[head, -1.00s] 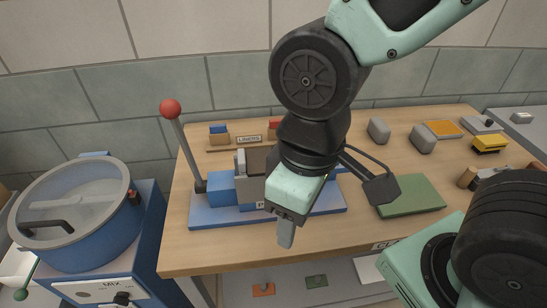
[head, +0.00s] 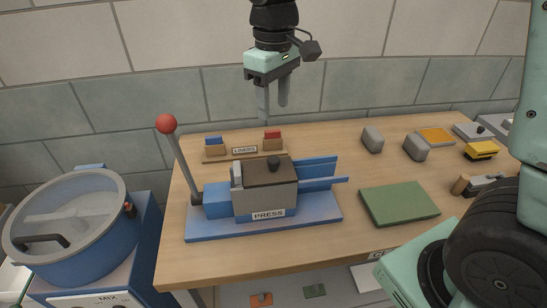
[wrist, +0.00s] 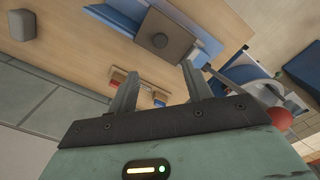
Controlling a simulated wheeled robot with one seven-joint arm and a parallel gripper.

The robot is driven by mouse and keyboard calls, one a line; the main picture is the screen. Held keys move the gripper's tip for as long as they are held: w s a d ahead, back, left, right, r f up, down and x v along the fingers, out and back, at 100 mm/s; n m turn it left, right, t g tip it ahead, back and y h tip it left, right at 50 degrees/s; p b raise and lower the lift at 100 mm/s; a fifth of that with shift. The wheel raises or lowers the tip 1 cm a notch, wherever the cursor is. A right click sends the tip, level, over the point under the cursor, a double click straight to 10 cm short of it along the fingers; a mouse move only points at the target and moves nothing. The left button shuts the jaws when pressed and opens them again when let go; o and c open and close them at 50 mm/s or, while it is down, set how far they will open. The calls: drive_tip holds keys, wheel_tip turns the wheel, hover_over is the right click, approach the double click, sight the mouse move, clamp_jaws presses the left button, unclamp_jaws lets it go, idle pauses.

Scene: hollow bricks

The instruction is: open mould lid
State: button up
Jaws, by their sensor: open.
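The mould is a grey box (head: 266,204) on the blue press (head: 215,229), with a PRESS label on its front. My gripper (head: 273,112) is above and behind the press, fingers pointing down, apart from the lid. It is open and empty. In the wrist view its two fingers (wrist: 158,95) are spread, with nothing between them.
A lever with a red ball (head: 166,124) rises at the press's left. Liner holders with blue (head: 214,140) and red (head: 272,135) liners stand behind it. A lidded mixer (head: 72,225) is at left. Grey blocks (head: 416,148) and a green mat (head: 399,203) lie right.

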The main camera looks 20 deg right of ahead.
sight(273, 159)
wheel_tip(273, 159, down, 15)
drive_tip(key=shift+f+p, duration=0.2)
drive_tip(key=shift+p, duration=0.9)
